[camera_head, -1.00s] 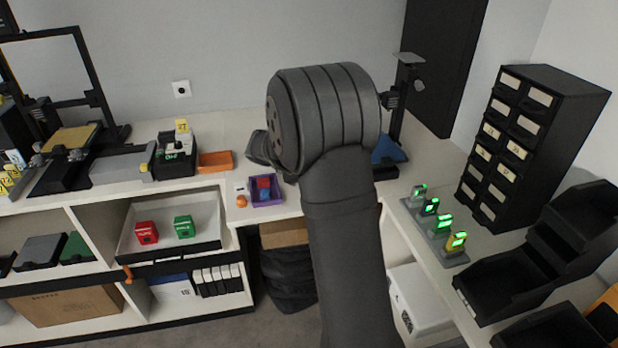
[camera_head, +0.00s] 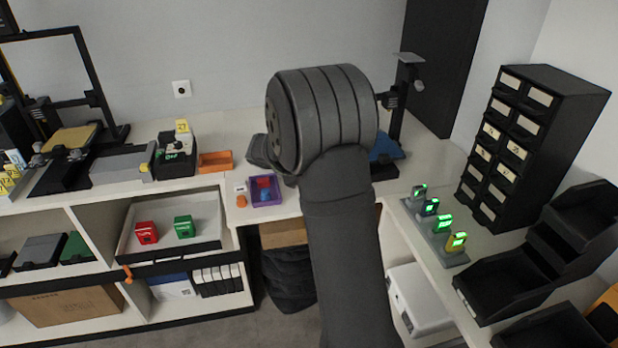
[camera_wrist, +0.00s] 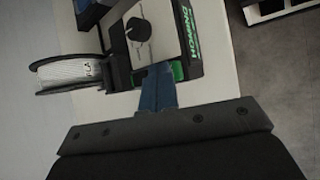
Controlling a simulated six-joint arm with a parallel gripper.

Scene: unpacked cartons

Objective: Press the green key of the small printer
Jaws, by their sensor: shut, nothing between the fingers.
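The small printer (camera_wrist: 190,45) shows in the wrist view as a black box with a pale top plate, a black knob and green lettering on its side. Its green key (camera_wrist: 178,71) sits at the edge nearest me, partly hidden behind my fingers. My gripper (camera_wrist: 158,70) has blue fingers, shut and empty, with the tips overlapping the key in the picture. I cannot tell whether they touch it.
A white spool (camera_wrist: 75,70) on a black holder lies left of my fingers in the wrist view. In the head view an orange tray (camera_head: 215,165) adjoins the printer on the right, and a purple bin (camera_head: 279,189) is nearer my arm. A larger printer (camera_head: 90,90) stands left.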

